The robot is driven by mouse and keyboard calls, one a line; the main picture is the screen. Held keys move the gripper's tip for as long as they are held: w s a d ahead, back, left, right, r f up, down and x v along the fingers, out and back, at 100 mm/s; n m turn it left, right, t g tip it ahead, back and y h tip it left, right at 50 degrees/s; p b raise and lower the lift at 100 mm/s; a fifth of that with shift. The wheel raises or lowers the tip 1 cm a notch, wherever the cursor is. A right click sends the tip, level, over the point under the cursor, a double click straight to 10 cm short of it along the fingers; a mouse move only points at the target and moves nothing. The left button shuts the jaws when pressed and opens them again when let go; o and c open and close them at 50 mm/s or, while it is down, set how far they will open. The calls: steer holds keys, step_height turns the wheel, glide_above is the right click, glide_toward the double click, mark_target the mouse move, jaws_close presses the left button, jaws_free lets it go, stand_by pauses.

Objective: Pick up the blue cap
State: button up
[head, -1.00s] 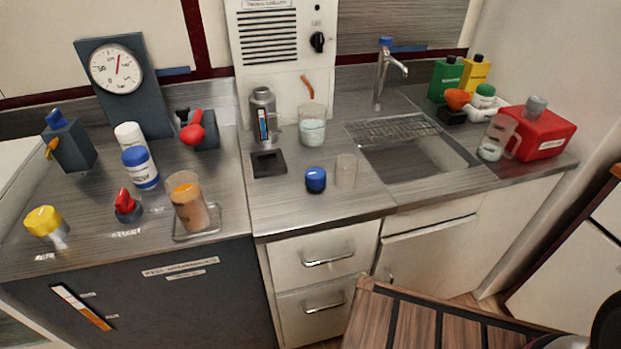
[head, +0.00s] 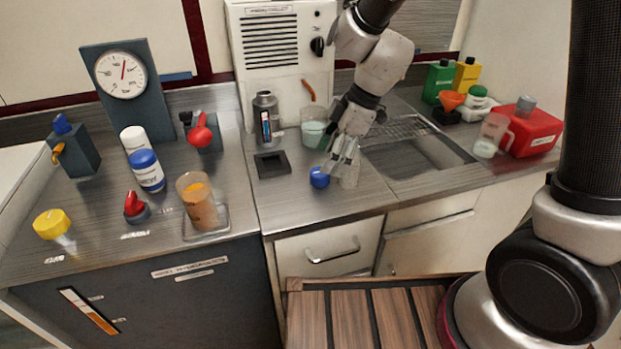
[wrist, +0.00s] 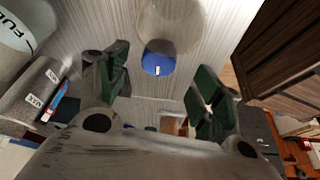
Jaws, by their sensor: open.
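The blue cap (head: 319,177) sits on the grey counter near its front edge, just left of a small clear glass (head: 349,177). My gripper (head: 340,162) is open and empty, pointing down beside the cap and glass and partly covering the glass. In the wrist view the cap (wrist: 158,58) shows beyond and between the open green-padded fingers (wrist: 164,76), not touched by them as far as I can see. The clear glass (wrist: 172,20) shows right behind the cap there.
A black square pad (head: 271,164) and a grey flask (head: 266,115) stand to the left. A beaker (head: 313,127) stands behind the cap. The sink (head: 420,157) is to the right, and an amber-filled jar (head: 198,203) is further left.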

mark_target(321, 174)
steer(key=x, duration=0.6)
steer(key=shift+d, duration=0.1)
steer(key=c, duration=1)
